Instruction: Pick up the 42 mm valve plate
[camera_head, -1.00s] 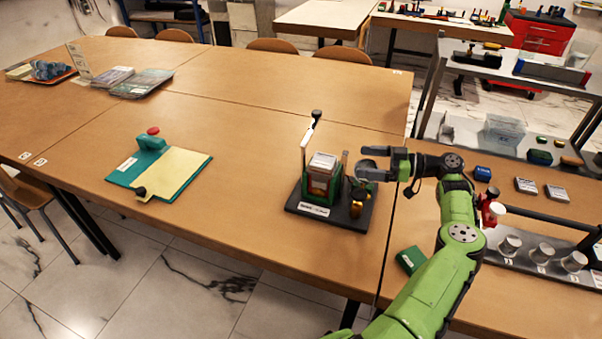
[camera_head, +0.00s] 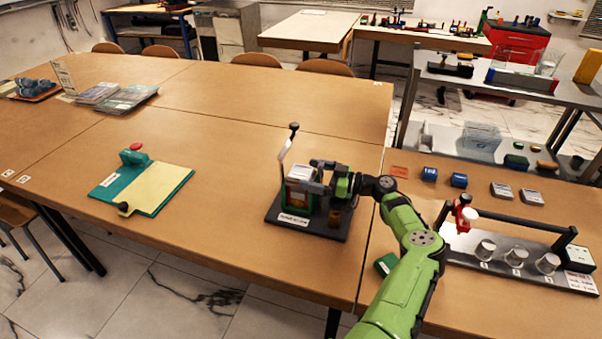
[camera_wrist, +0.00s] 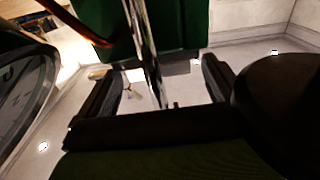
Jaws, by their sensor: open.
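My gripper (camera_head: 320,178) is at the right side of a small rig (camera_head: 298,192) on the brown table. In the wrist view its two dark fingers (camera_wrist: 163,72) stand apart. A thin shiny metal plate (camera_wrist: 150,50), seen nearly edge-on, stands upright between them; it may be the valve plate, but no 42 mm marking is readable. I cannot tell whether a finger touches it. Behind it is a green block (camera_wrist: 100,22). A round dial gauge (camera_wrist: 22,95) is close by at the left. My gripper hides part of the rig in the head view.
The rig has a dark base (camera_head: 276,214) and a tall lever with a black knob (camera_head: 293,127). A green and cream board (camera_head: 150,190) lies to the left. A rack with several metal cups (camera_head: 515,254) stands at right. The table behind the rig is clear.

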